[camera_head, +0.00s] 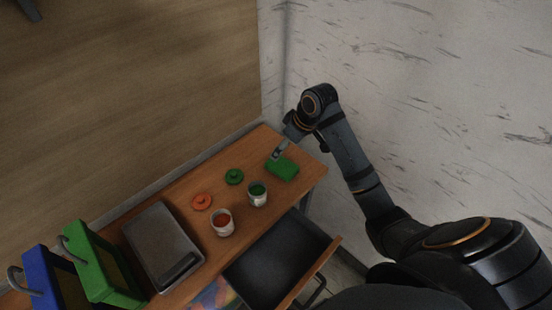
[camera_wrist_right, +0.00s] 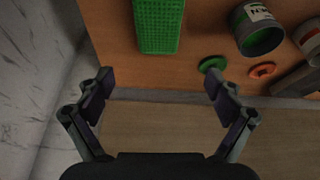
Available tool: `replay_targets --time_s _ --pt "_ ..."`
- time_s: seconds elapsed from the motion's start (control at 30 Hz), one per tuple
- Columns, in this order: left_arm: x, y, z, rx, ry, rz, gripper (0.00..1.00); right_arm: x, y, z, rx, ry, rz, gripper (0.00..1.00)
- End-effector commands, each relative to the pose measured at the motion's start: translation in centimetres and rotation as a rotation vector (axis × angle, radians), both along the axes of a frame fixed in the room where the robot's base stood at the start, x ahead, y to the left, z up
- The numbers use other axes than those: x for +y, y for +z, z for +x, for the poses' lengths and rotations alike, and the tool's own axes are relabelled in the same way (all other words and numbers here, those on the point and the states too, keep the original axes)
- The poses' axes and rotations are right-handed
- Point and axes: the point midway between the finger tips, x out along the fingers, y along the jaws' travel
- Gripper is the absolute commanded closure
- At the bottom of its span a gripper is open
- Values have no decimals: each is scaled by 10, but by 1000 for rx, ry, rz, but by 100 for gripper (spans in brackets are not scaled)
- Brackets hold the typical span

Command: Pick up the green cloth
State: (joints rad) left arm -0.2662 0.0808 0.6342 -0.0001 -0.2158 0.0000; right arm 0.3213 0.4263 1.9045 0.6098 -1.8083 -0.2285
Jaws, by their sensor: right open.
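The green cloth (camera_head: 282,168) lies as a small folded block on the wooden table, near its far right end. In the right wrist view the cloth (camera_wrist_right: 158,25) shows at the top, ahead of the fingers and left of the green paint pot. My right gripper (camera_head: 276,154) is at the back edge of the cloth in the head view. Its fingers (camera_wrist_right: 160,85) are spread wide with nothing between them, and the cloth lies beyond the tips. I cannot tell its exact height above the table. My left gripper is not in view.
A green-paint pot (camera_head: 258,194), an orange-paint pot (camera_head: 222,222), a green lid (camera_head: 234,177) and an orange lid (camera_head: 201,202) stand left of the cloth. An open drawer (camera_head: 279,262) juts out in front.

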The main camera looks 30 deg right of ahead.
Motion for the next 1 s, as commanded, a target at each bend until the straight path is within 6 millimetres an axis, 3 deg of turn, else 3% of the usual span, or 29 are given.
replay_targets --time_s 0.2,0.3,0.37,0.5,0.63,0.8,1.0 --pt "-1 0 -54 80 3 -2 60 5 -33 11 6 -4 4 8" --pt "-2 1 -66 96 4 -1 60 6 -45 15 4 -4 2 8" --pt "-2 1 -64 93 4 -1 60 7 -48 17 2 -4 1 8" --pt "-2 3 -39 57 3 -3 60 6 -52 17 3 -4 0 8" --pt "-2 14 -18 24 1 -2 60 4 -71 20 8 -5 1 8" --pt "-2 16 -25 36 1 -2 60 6 -96 28 4 -5 0 8" --pt "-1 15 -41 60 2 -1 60 6 -101 30 3 -3 -1 8"
